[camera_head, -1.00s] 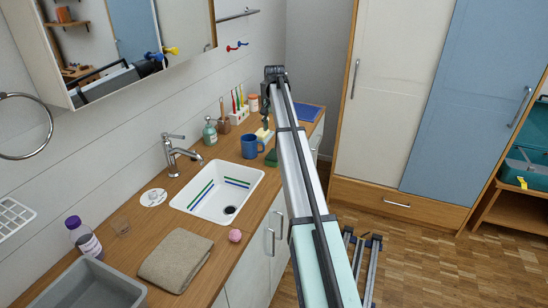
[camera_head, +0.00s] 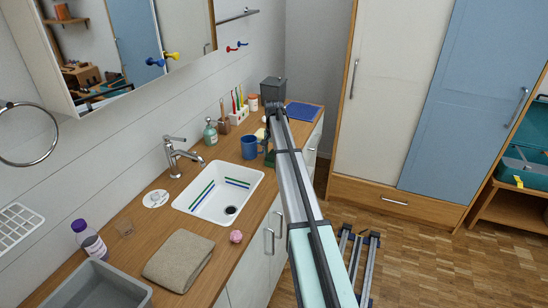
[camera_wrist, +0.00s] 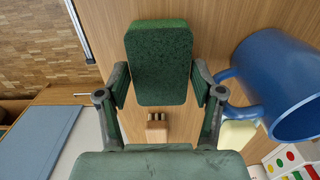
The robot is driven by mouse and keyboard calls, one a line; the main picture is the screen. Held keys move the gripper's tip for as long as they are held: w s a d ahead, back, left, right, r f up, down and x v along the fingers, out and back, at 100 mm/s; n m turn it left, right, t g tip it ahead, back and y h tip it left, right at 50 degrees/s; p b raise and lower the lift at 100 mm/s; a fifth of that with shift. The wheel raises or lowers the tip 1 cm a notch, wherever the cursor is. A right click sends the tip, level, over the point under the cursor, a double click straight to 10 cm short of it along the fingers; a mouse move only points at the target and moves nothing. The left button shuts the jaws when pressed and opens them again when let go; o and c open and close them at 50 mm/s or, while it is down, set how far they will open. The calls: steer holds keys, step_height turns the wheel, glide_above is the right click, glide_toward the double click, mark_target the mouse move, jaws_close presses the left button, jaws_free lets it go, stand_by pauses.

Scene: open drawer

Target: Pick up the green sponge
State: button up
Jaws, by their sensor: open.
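The green sponge (camera_wrist: 160,62) stands out at the top centre of the wrist view, on the wooden counter. My gripper (camera_wrist: 159,82) is open, with one finger at each side of the sponge's lower part. Gaps show between the fingers and the sponge, and nothing is held. In the head view, the sponge (camera_head: 270,159) is a small green patch beside the blue mug, partly hidden by my arm. My gripper is mostly hidden behind the arm there.
The blue mug (camera_wrist: 276,84) stands close to the right finger, its handle pointing at it. A pale yellow block (camera_wrist: 238,134) and a small wooden item (camera_wrist: 157,130) are nearby. The white sink (camera_head: 219,188) lies nearer. The counter's front edge is left of the sponge in the wrist view.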

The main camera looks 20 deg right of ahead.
steer(key=shift+f, duration=0.7)
steer(key=c, duration=0.4)
steer(key=shift+r, duration=0.2)
step_height(320, 180, up, 19)
steer(key=b, duration=0.4)
steer(key=s+a+f+n, duration=0.3)
steer(key=s+a, duration=0.5)
steer(key=s+a+f+n, duration=0.3)
steer(key=s+a+f, duration=0.1)
steer(key=s+a, duration=0.4)
steer(key=s+a+f+n, duration=0.3)
steer(key=s+a+f, duration=0.1)
steer(key=s+a, duration=0.4)
steer(key=shift+a, duration=1.05)
